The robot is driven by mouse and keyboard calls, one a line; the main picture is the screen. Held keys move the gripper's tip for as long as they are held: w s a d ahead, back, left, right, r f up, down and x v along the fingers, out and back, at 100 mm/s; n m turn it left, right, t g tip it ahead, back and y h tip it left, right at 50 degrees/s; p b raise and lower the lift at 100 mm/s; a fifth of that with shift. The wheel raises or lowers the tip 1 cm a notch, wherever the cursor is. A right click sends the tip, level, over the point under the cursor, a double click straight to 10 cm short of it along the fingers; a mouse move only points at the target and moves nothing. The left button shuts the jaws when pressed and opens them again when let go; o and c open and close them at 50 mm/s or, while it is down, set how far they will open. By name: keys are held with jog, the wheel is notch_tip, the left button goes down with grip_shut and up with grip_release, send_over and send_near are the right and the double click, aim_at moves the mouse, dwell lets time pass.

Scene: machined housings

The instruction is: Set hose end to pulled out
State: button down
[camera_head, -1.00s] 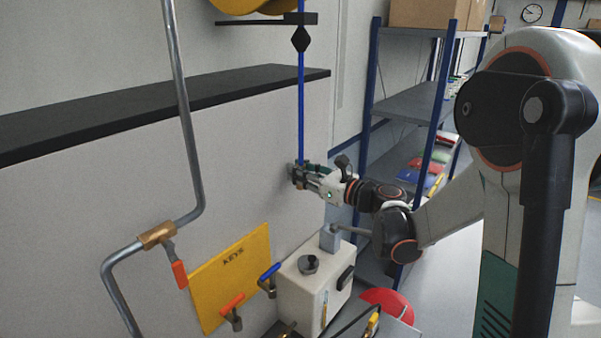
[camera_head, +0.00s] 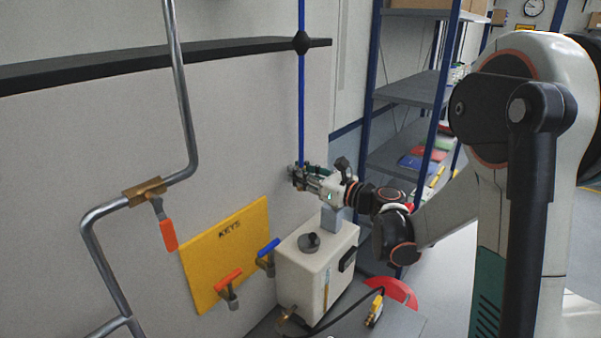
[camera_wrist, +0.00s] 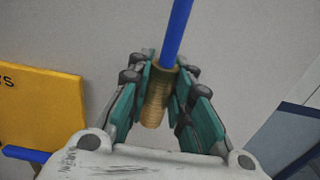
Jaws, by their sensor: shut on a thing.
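My gripper (camera_head: 298,178) is shut on the hose end near the pale wall. In the head view the gripper mostly hides the hose end. The hose's upper part is out of view.
Below the gripper stands a cream box (camera_head: 313,268) with a dark knob. A yellow KEYS panel (camera_head: 225,257), a bent pipe (camera_head: 183,95) and valves with red and blue handles are to its left. Blue-framed shelving (camera_head: 415,88) stands right. The black shelf (camera_head: 150,62) juts out above.

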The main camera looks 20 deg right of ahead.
aim_at(301, 189)
notch_tip(301, 189, down, 4)
jog(key=shift+r+b, duration=0.25)
jog(key=shift+b, duration=0.8)
jog(key=shift+s, duration=0.1)
jog(key=c, duration=1.4)
grip_release()
jog(key=v, duration=1.2)
